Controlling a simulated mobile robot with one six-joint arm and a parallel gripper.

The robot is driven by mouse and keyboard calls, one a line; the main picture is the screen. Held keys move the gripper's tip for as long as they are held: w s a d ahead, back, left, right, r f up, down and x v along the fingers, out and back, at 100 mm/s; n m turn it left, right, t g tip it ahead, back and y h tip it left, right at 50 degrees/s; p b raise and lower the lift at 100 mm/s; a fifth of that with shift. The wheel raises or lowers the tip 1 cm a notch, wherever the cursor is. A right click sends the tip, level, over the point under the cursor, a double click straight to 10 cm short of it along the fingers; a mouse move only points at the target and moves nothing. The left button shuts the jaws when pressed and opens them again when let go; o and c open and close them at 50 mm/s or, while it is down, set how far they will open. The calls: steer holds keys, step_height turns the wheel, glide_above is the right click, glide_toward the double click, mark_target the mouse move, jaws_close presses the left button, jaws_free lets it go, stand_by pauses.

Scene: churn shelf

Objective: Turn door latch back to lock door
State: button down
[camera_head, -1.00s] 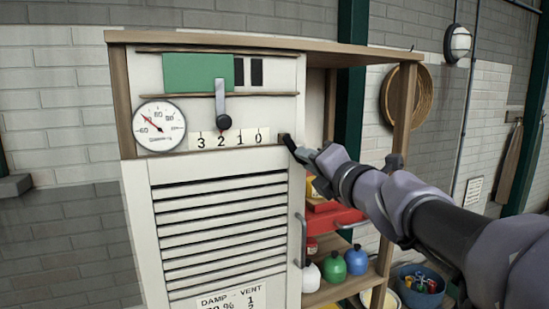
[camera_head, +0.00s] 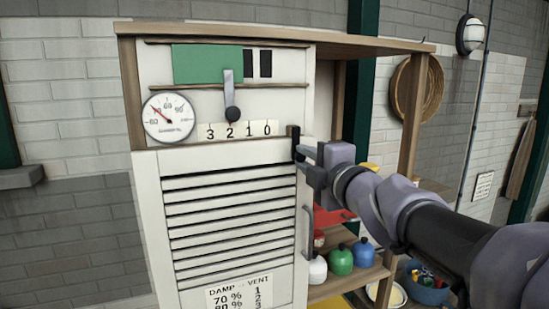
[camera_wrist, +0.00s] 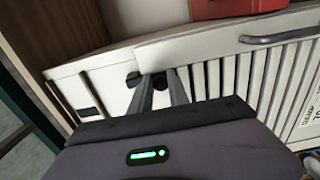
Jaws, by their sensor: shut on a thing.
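The white louvred door (camera_head: 225,215) looks shut in its cabinet frame. A small black latch (camera_head: 293,131) sits at the door's upper right corner, on the edge of the cabinet. My gripper (camera_head: 302,152) reaches it from the right, and its fingertips are on the latch. In the wrist view the two grey fingers (camera_wrist: 158,78) are close together, with a dark piece of the latch (camera_wrist: 133,79) showing beside their tips. The fingers hide part of the latch, so its exact angle is hard to read. The door's grey handle (camera_head: 307,235) is lower on the right edge.
Above the door are a round gauge (camera_head: 168,117), a green panel (camera_head: 207,64), a hanging lever (camera_head: 232,112) and a number strip. Open shelves to the right hold red, white, green and blue items (camera_head: 340,261). A wooden post (camera_head: 410,120) stands close to my arm.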

stand_by(0.4)
steer(key=c, duration=1.3)
jaws_free()
steer(key=shift+s, duration=0.1)
steer(key=v, duration=1.7)
steer(key=shift+s+b, duration=0.15)
steer(key=shift+b, duration=0.2)
